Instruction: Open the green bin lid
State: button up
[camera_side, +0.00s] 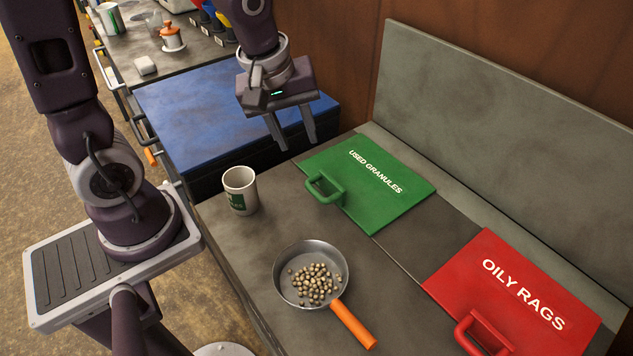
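The green bin lid (385,187) lies flat and shut in the bench top, marked "USED GRANULES". Its green handle (324,187) stands up at the lid's left front edge. My gripper (293,146) hangs above and to the left of the lid, pointing down. Its two fingers are apart with nothing between them. It is not touching the lid or the handle.
A white mug (240,190) stands left of the lid. A pan (311,274) of granules with an orange handle sits in front. A red "OILY RAGS" lid (512,300) lies at the right. A blue-topped cabinet (205,112) is behind left; a grey backboard (490,115) rises behind.

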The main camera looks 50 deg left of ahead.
aim_at(315, 191)
jog(key=w+f+n, duration=0.1)
jog(key=f+n, duration=0.1)
jog(key=f, duration=0.3)
jog(key=w+f+n, duration=0.1)
jog(key=f+n, duration=0.1)
jog(key=f, duration=0.3)
jog(key=w+f+n+g, duration=0.1)
jog(key=w+f+n, duration=0.1)
jog(key=f, duration=0.4)
jog(key=shift+w+a, duration=0.1)
jog(key=shift+a, duration=0.25)
jog(key=shift+c, duration=0.5)
grip_shut()
